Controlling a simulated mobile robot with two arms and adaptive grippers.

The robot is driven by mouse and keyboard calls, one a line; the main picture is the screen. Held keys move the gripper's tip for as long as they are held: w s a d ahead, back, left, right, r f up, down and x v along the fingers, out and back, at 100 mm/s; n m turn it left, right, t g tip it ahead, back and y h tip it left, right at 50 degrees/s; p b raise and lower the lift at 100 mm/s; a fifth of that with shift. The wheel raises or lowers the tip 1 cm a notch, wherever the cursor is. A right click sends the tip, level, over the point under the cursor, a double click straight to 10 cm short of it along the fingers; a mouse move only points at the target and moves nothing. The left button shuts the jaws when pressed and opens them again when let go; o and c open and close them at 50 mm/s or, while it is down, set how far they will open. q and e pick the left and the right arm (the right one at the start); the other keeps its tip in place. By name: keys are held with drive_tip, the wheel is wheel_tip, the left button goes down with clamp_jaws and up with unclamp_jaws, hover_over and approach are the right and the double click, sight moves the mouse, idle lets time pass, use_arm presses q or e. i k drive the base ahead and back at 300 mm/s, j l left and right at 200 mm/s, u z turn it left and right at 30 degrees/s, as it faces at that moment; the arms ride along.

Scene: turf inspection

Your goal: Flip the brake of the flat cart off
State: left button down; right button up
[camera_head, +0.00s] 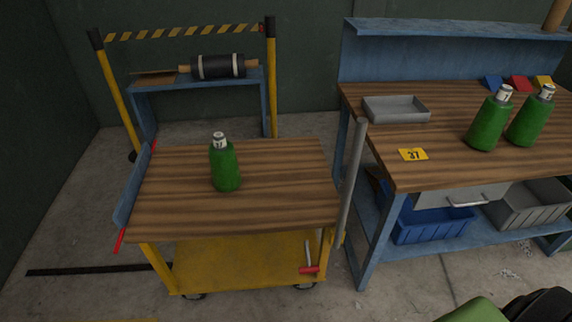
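The flat cart (285,215) stands in the middle, with a wooden top and a yellow lower deck (230,262). A green bottle (225,168) with a pale cap stands upright on its top. A red bar (121,240) shows at the cart's left side, partly behind a blue plate (132,190). A red piece with a grey stem (309,269) shows low at the cart's right front. I cannot tell which red part is the brake, or its setting. Neither of my grippers is in view.
A workbench (440,170) on the right holds a grey tray (396,109), a yellow 37 tag (413,155) and two green bottles (488,122). Floor is clear at left.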

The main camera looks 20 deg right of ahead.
sight(309, 268)
drive_tip(key=z, duration=0.95)
